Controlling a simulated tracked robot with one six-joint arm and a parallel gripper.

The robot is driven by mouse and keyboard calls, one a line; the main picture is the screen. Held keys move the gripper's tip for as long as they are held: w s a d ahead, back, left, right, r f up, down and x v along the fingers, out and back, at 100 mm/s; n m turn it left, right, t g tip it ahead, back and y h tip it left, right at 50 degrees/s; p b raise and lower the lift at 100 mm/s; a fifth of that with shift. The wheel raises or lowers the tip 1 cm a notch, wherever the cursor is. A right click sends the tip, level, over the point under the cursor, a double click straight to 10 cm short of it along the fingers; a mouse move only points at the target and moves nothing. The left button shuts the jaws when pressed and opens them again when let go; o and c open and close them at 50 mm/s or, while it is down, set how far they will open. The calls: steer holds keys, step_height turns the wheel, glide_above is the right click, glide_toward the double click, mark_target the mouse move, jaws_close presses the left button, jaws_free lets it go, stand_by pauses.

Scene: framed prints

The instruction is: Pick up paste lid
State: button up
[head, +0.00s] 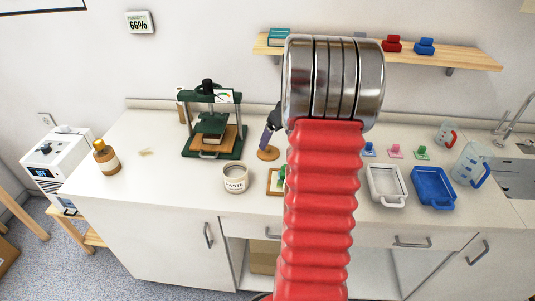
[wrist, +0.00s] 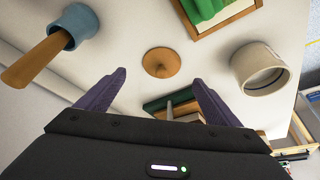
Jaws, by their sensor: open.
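The paste lid is a small round wooden disc with a knob (head: 268,153). It lies on the white counter, to the right of the paste jar (head: 235,177) and farther back. In the wrist view the lid (wrist: 161,62) lies ahead of the fingertips, roughly between their lines. The jar (wrist: 258,68) stands uncovered to the right in that view. My gripper (wrist: 154,77) is open, with its purple fingers apart and nothing between them. In the head view, a purple finger (head: 270,126) shows just above the lid; my red arm hides the rest.
A green press (head: 212,125) stands behind and left of the jar. A framed green piece (wrist: 215,8) and a blue holder with a wooden handle (wrist: 73,25) flank the lid. White (head: 387,185) and blue trays (head: 433,187) stand right. The counter near the bottle (head: 107,157) is mostly clear.

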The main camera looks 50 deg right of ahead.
mark_target(270, 148)
steer(key=shift+x, duration=1.4)
steer(key=shift+x, duration=2.6)
steer(key=shift+w+a, duration=0.1)
steer(key=shift+a, duration=0.1)
steer(key=c, duration=1.1)
